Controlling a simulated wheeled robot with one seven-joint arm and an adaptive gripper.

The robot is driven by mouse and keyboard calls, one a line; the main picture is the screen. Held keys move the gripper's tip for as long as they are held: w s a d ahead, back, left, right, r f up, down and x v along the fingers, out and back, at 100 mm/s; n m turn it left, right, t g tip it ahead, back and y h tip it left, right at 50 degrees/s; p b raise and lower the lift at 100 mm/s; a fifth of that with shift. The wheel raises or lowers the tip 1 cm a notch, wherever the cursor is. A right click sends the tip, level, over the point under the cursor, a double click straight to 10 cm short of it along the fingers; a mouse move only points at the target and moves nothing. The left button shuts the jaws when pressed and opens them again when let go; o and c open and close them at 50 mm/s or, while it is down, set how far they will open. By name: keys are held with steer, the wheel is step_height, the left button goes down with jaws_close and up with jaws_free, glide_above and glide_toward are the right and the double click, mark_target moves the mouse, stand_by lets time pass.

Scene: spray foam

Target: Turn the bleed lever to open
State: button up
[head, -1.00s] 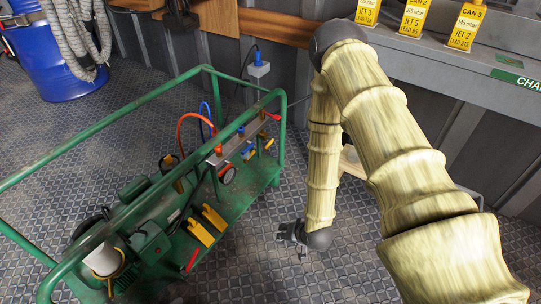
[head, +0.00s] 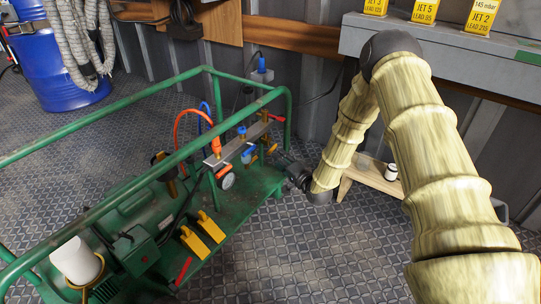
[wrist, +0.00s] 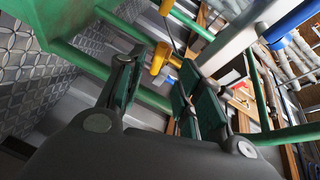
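The green frame cart (head: 130,179) carries a grey manifold bar (head: 236,147) with coloured levers and a gauge (head: 227,181). Its levers include a yellow one (head: 272,149), a blue one (head: 248,150) and a red one (head: 277,118). None has a label I can read, so I cannot tell which is the bleed lever. My gripper (head: 288,170) is beside the cart's right end, near the yellow lever. In the wrist view my gripper (wrist: 158,88) is open, and a yellow lever (wrist: 160,58) shows just beyond the fingertips. I see no contact.
A green rail (head: 274,96) runs above the manifold. Orange hose (head: 177,130) loops at its left. Two yellow pedals (head: 211,226) lie on the cart deck. A wooden stool (head: 368,172) with a small jar stands behind my arm. Patterned floor is clear in front.

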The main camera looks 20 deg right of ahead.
mark_target(271, 150)
steer(key=shift+b+x, duration=1.95)
steer(key=shift+x, duration=2.2)
steer(key=shift+f, duration=0.1)
steer(key=shift+c, duration=0.3)
jaws_close()
